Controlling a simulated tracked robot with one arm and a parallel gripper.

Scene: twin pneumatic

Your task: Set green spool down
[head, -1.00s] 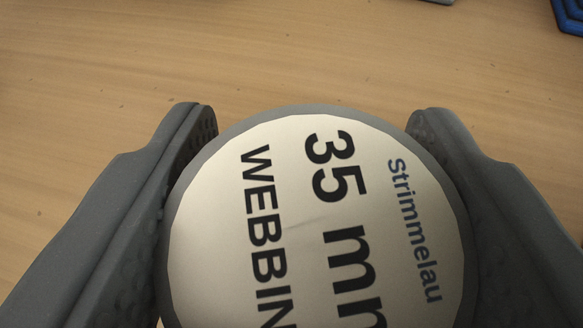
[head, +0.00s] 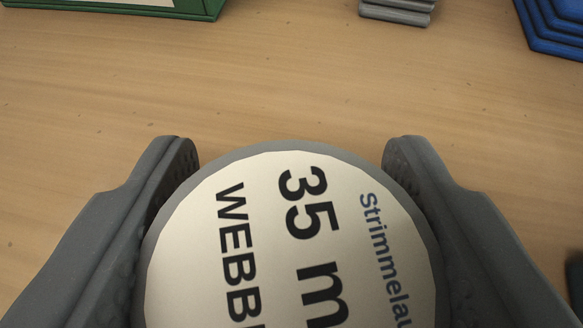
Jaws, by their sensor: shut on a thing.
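A round spool (head: 265,235) with a grey rim fills the lower middle of the head view. Its white label reads "35 mm", "WEBBI..." and "Strimmelau". No green shows on the part of it in view. My gripper (head: 291,150) is shut on this spool, with one dark grey finger against each side. The spool's lower part is cut off by the frame, and its underside is hidden. I cannot tell whether it touches the table.
The wooden table (head: 290,90) is clear just beyond the spool. A green-edged thing (head: 125,12) lies at the top left, a grey ridged thing (head: 397,12) at the top, and a blue stepped thing (head: 550,35) at the top right. A dark shape (head: 575,275) shows at the right edge.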

